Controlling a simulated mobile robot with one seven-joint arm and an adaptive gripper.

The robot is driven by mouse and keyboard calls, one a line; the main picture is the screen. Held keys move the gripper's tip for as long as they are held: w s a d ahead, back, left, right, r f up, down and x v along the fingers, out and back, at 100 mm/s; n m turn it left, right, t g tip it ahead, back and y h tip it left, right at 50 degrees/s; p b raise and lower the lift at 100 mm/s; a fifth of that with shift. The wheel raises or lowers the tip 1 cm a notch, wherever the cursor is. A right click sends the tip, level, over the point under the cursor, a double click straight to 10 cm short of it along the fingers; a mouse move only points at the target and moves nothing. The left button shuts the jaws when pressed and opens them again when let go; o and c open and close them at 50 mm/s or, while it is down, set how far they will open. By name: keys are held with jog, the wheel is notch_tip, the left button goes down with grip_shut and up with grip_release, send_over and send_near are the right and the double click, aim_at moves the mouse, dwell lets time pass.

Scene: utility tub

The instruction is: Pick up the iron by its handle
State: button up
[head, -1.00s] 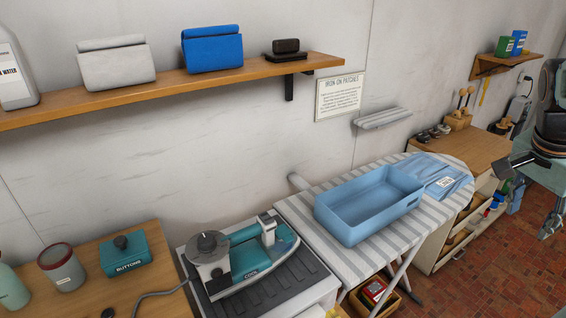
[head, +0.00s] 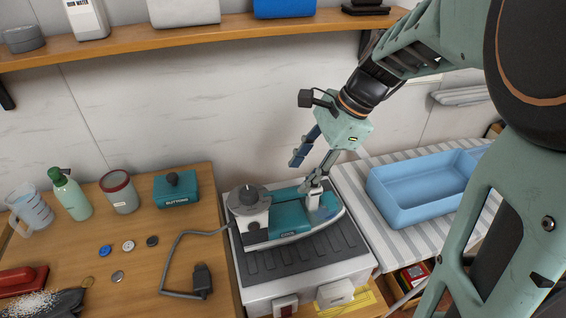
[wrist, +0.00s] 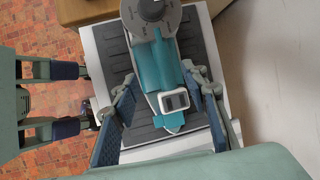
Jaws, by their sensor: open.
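The iron (head: 289,217) is teal and grey with a large round dial at its left end. It lies on a dark ribbed rest on top of a white unit (head: 262,292). My gripper (head: 306,177) is open above the iron's right end, one finger behind it and one overlapping it in the head view. In the wrist view, the iron (wrist: 157,65) runs between the two spread blue-padded fingers of my gripper (wrist: 160,88). I cannot tell whether a finger touches it. My gripper partly hides the iron's right end in the head view.
A blue tub (head: 420,205) stands on the striped ironing board (head: 377,235) at right. The wooden table (head: 135,258) at left holds a teal buttons box (head: 178,190), jars and loose buttons. A grey cord with a plug (head: 202,280) lies there. A shelf (head: 215,36) runs above.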

aim_at(287, 190)
jog(key=x, duration=0.4)
jog(key=shift+s+d, duration=0.1)
jog(key=shift+w+x, duration=0.15)
jog(key=shift+x, duration=1.25)
jog(key=shift+w+x, duration=0.15)
jog(key=shift+x, duration=1.25)
grip_shut()
jog(key=shift+w+r, duration=0.1)
jog(key=shift+w, duration=0.05)
